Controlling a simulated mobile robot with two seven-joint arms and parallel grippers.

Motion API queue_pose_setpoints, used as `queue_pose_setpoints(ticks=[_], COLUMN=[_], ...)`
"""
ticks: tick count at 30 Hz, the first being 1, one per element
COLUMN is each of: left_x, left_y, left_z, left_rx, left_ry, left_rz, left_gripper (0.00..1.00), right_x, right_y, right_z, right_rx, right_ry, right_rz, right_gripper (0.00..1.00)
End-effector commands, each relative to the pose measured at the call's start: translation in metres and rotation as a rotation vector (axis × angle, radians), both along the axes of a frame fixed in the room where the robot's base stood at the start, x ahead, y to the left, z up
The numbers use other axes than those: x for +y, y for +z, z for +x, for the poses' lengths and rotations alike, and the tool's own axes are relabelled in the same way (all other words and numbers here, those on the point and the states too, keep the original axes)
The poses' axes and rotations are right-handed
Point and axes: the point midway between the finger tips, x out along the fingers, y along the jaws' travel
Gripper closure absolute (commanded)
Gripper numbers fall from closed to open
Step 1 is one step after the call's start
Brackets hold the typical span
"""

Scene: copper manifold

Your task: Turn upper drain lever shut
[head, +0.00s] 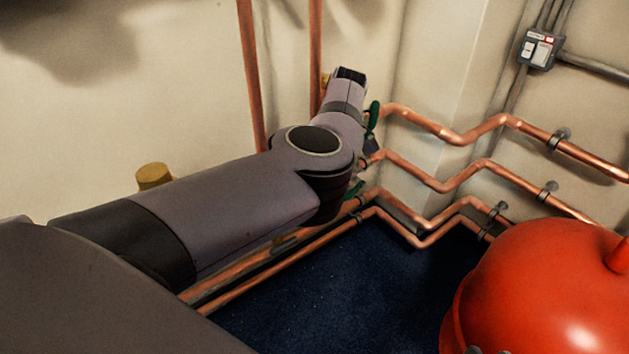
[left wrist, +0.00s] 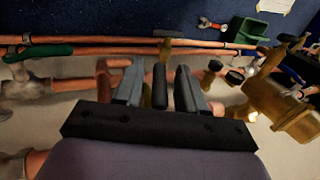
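In the head view, one green lever (head: 373,114) stands upright on the upper pipe, just right of my left wrist. A second green lever (head: 354,190) sits lower, partly hidden behind my arm. I cannot tell which is the upper drain lever. My left gripper (head: 350,73) points toward the wall; its fingertips are not clear there. In the left wrist view, its two grey fingers (left wrist: 159,72) stand apart, with a dark bar between them and gaps on both sides. A green lever (left wrist: 40,52) lies left of the fingers, clear of them.
Copper pipes (head: 440,180) run along the wall and around a corner pillar. A red tank (head: 545,290) stands at lower right. A brass fitting (left wrist: 282,108) is close on the right in the wrist view. Blue floor (head: 340,285) between pipes and tank is clear.

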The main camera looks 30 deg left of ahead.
Motion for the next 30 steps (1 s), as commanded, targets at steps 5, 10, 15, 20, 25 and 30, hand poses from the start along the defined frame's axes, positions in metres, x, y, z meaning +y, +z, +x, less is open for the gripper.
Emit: queue_pose_setpoints(ticks=[5,10,15,20,25,30], left_x=[0.0007,0.0008,0.0007,0.0009,0.0011,0.0013], left_y=[-0.0047,-0.0044,-0.0043,-0.0044,-0.0041,-0.0029], left_z=[-0.0019,-0.0019,-0.0018,-0.0013,0.0023,0.0040], left_rx=[0.000,0.000,0.000,0.001,0.018,0.056], left_ry=[-0.001,-0.001,-0.001,0.000,-0.003,-0.004], left_rz=[0.000,0.000,0.000,0.000,0.009,0.029], left_gripper=[0.60,0.60,1.00,1.00,1.00,1.00], right_x=[-0.0009,-0.0010,-0.0010,-0.0012,-0.0032,-0.0073], right_y=[-0.0005,-0.0001,0.0000,-0.0006,-0.0039,-0.0012], right_z=[0.0000,0.0000,0.0000,0.0000,0.0008,0.0004], right_rx=[-0.006,-0.006,-0.007,-0.007,-0.021,-0.055], right_ry=[-0.002,-0.003,-0.003,-0.003,-0.008,-0.016], right_rz=[-0.004,-0.005,-0.004,-0.005,-0.020,-0.040], right_gripper=[0.57,0.57,0.57,0.57,0.57,0.57])
